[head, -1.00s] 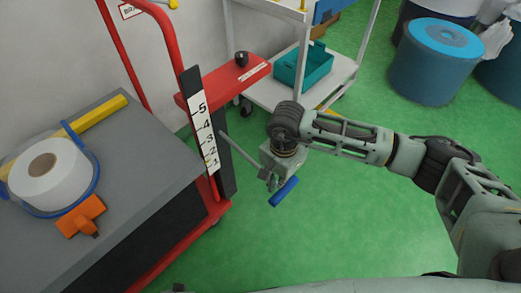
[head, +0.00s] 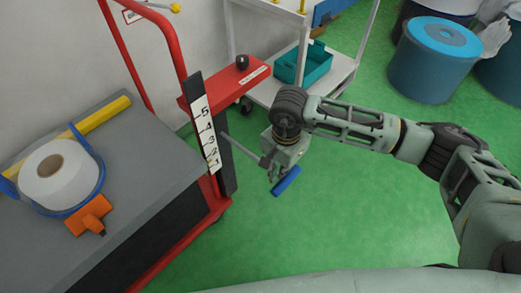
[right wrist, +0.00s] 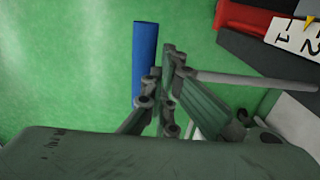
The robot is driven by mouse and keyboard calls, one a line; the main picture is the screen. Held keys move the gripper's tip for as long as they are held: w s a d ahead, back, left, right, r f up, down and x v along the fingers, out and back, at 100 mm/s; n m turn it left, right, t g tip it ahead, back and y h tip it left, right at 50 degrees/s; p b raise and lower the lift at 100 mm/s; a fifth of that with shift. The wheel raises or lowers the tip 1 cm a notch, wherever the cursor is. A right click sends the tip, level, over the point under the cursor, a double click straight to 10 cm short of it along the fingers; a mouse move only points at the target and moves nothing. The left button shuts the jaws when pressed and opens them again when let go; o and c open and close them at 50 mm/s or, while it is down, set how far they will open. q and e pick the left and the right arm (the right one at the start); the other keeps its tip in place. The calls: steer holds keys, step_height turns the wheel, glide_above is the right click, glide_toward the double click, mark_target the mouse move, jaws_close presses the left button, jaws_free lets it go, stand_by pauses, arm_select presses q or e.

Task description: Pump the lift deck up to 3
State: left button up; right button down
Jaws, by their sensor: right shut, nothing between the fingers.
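The lift trolley has a red frame (head: 174,45) and a grey deck (head: 150,150) at left in the head view. Its white number scale (head: 205,125) runs from 1 up to 5. In the right wrist view the scale (right wrist: 284,38) is cut off, with a yellow pointer (right wrist: 309,19) near the 1 and 2. The pump lever is a grey rod (head: 240,146) with a blue grip (head: 287,181); the grip also shows in the right wrist view (right wrist: 145,55). My right gripper (head: 272,172) is shut and empty, close beside the grip; contact is unclear. My left gripper is out of view.
A white roll (head: 57,178) in a blue-and-orange dispenser and a yellow bar (head: 105,110) lie on the deck. A white shelf cart (head: 340,72) with a teal bin (head: 303,65) stands behind. A blue barrel (head: 430,70) is back right. Green floor is clear in front.

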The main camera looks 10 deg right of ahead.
step_height(320, 180, up, 3)
steer(key=shift+s+d+r+p, duration=0.1)
steer(key=shift+r+p, duration=0.1)
steer(key=shift+p, duration=0.7)
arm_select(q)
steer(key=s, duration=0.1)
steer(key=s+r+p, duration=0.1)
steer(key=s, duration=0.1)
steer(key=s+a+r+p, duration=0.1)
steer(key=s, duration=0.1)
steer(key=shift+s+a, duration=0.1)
arm_select(e)
step_height(320, 180, up, 5)
steer(key=shift+s+d, duration=0.1)
steer(key=shift+s, duration=0.05)
